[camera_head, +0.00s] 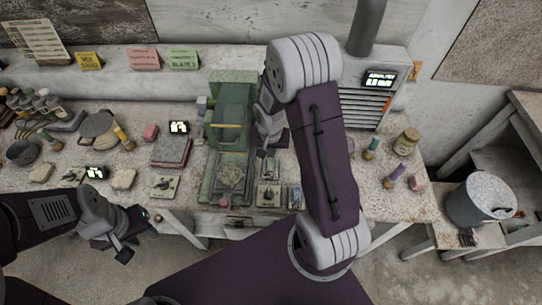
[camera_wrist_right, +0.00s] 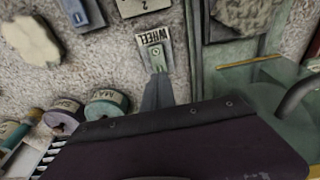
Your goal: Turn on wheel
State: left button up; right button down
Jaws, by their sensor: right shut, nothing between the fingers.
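The switch plate labelled WHEEL (camera_wrist_right: 155,45) shows upside down in the right wrist view, with a small metal lever on it. In the head view the plate (camera_head: 269,168) lies just right of the green machine (camera_head: 230,130), partly hidden by my right arm. My right gripper (camera_wrist_right: 158,92) is shut and empty, its tips close to the lever end of the plate; I cannot tell whether they touch it. In the head view the right gripper (camera_head: 272,137) is mostly hidden. My left gripper (camera_head: 122,243) hangs off the table's front edge at left, apart from everything; its jaw state is unclear.
A plate marked 2 (camera_wrist_right: 140,5) and a blue plate (camera_wrist_right: 82,14) lie beyond the WHEEL plate. Labelled round containers (camera_wrist_right: 105,104) stand left of my fingers in the wrist view. The green machine's frame (camera_wrist_right: 245,75) stands close on the right there.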

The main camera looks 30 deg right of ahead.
aim_at(271, 161)
jog(key=shift+w+d+f, duration=0.1)
jog(key=shift+w+f, duration=0.05)
jog(key=shift+f, duration=0.75)
jog(key=shift+w+d+f, duration=0.1)
jog(key=shift+w+f, duration=0.05)
jog(key=shift+f, duration=0.7)
